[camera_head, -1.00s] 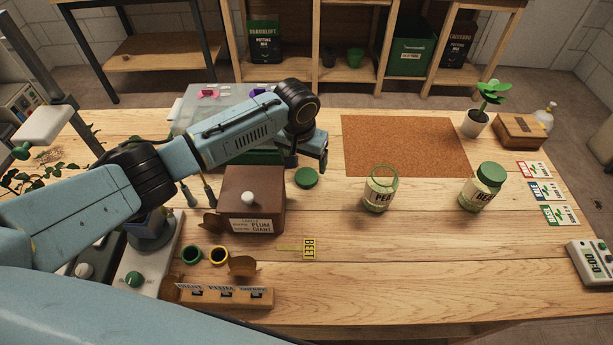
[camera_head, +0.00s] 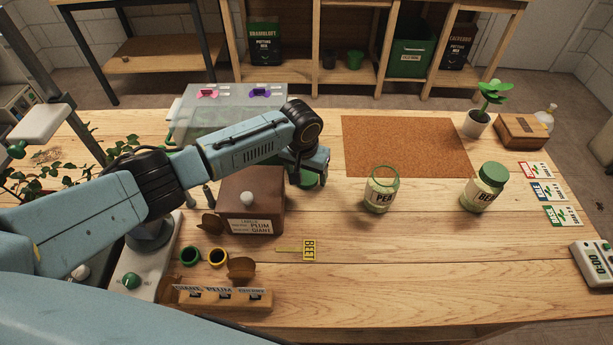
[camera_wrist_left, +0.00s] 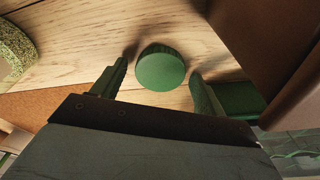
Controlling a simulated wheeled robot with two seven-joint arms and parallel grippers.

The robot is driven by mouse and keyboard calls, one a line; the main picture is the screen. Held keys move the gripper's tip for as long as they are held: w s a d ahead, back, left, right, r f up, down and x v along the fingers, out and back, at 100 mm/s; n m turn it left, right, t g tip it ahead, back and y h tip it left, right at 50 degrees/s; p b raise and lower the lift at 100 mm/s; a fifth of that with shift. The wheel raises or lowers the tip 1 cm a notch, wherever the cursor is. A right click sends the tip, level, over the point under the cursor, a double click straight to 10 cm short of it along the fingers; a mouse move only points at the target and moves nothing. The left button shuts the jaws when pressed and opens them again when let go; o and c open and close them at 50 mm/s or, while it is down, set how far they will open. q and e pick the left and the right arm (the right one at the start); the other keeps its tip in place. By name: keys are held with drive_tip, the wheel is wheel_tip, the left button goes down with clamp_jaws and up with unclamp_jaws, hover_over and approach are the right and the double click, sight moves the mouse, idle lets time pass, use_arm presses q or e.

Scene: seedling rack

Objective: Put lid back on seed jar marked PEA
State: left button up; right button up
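The PEA jar (camera_head: 380,190) stands upright and uncovered on the table, its open rim showing pale green. A green lid (camera_head: 309,180) lies on the table right of the brown label box, partly hidden by my left gripper (camera_head: 308,178) above it. In the left wrist view the round lid (camera_wrist_left: 160,68) lies between the two spread fingers of my left gripper (camera_wrist_left: 156,88), with gaps on both sides. My left gripper is open and holds nothing. My right gripper is not in view.
A second jar (camera_head: 483,187) with a green lid stands to the right of the PEA jar. The brown box (camera_head: 260,205) is close beside my left gripper. A cork mat (camera_head: 405,146) lies behind the jars.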

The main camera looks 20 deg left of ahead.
sight(306, 177)
use_arm(q)
drive_tip(key=c, duration=0.9)
wheel_tip(306, 177, up, 10)
drive_tip(key=p, duration=0.1)
drive_tip(key=shift+p, duration=0.4)
